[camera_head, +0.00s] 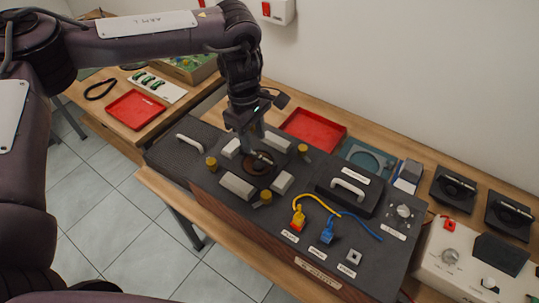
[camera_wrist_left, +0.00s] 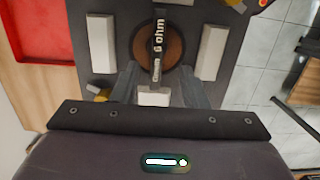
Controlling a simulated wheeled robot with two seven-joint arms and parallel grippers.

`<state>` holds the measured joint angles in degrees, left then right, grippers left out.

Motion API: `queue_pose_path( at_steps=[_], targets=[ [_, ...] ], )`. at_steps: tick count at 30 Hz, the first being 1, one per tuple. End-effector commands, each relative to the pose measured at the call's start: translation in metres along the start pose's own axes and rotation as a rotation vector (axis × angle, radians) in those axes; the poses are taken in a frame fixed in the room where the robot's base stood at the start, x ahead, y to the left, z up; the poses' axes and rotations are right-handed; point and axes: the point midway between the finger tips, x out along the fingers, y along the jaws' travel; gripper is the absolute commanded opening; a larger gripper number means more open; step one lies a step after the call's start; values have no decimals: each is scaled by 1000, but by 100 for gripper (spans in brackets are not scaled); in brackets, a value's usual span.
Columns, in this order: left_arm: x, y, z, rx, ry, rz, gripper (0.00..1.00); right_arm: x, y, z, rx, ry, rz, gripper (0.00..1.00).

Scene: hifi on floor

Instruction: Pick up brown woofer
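The brown woofer (camera_head: 254,168) is a round brown disc set in the dark top of the hifi box (camera_head: 215,150). In the left wrist view the woofer (camera_wrist_left: 175,52) has a black bar across it, with white lettering that reads "6 ohm". My left gripper (camera_head: 254,147) is over the woofer, pointing down, and hides part of it. In the left wrist view the left gripper's fingers (camera_wrist_left: 160,82) are apart, with nothing between them that I can see gripped. Whether the fingertips touch the bar I cannot tell. My right gripper is not in view.
Pale blocks (camera_head: 237,185) and brass-coloured clamps (camera_head: 265,197) surround the woofer. Yellow (camera_head: 299,219) and blue (camera_head: 327,233) plugs with cables stand on the box, near a black handled part (camera_head: 348,190). A red tray (camera_head: 313,127) lies behind; black speaker-like parts (camera_head: 453,187) are at right.

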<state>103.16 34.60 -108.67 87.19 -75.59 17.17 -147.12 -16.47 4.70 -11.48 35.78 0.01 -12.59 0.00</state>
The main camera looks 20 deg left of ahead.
Motion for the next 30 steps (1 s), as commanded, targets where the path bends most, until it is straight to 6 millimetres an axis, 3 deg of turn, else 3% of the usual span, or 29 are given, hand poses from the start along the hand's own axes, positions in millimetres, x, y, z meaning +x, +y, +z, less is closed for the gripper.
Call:
queue_pose_path(
  at_steps=[5,13,18,24,30],
  targets=[
    [15,0,0,0,1,-4,40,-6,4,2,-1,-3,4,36],
    [46,3,-1,-1,1,-6,40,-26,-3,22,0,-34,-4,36],
    [71,4,-2,0,1,-3,40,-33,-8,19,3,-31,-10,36],
    [78,4,-2,0,0,-1,40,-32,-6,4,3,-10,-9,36],
    [78,4,-2,0,0,-1,40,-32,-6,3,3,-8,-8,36]
  ],
)
